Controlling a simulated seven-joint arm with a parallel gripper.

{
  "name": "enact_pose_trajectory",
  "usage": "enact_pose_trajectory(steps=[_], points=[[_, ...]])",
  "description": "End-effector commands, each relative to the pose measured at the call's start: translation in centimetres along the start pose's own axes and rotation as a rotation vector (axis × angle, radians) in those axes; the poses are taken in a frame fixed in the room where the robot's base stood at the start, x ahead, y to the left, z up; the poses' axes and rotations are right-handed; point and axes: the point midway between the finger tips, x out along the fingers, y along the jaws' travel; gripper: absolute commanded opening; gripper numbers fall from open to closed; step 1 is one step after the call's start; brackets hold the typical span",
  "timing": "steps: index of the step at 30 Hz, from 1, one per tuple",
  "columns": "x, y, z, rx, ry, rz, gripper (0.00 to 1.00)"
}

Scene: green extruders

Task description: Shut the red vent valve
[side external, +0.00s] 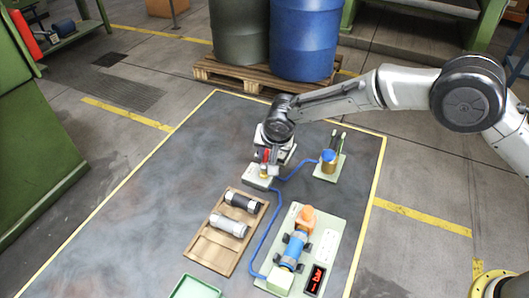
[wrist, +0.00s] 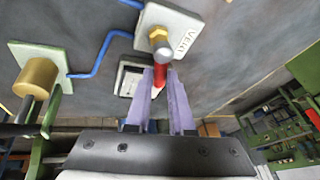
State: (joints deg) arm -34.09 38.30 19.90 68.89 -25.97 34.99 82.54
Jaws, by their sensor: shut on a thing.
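The red vent valve handle (wrist: 160,74) lies between the two pale purple fingers of my gripper (wrist: 161,82), which is shut on it. In the wrist view the handle joins a silver knob and a brass fitting (wrist: 157,33) on a pale plate lettered VENT (wrist: 184,36). In the side external view my gripper (side external: 266,162) is low over the same vent plate (side external: 257,182). A little red of the handle (side external: 266,155) shows there, partly hidden by my gripper. I cannot tell the handle's exact angle to the pipe.
Blue tubing (side external: 270,228) runs from the vent plate to a green board with a blue cylinder (side external: 294,249) and to a small plate with a brass pot (side external: 328,165). A wooden tray (side external: 208,252) holds two cylinders. A gauge box (wrist: 128,82) sits beside the vent plate.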

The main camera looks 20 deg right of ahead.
Motion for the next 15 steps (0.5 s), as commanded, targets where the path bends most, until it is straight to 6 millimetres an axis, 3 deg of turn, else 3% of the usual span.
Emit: enact_pose_trajectory(steps=[15], points=[[-0.28,0.65,0.25,0.266,0.054,0.110,0.00]])
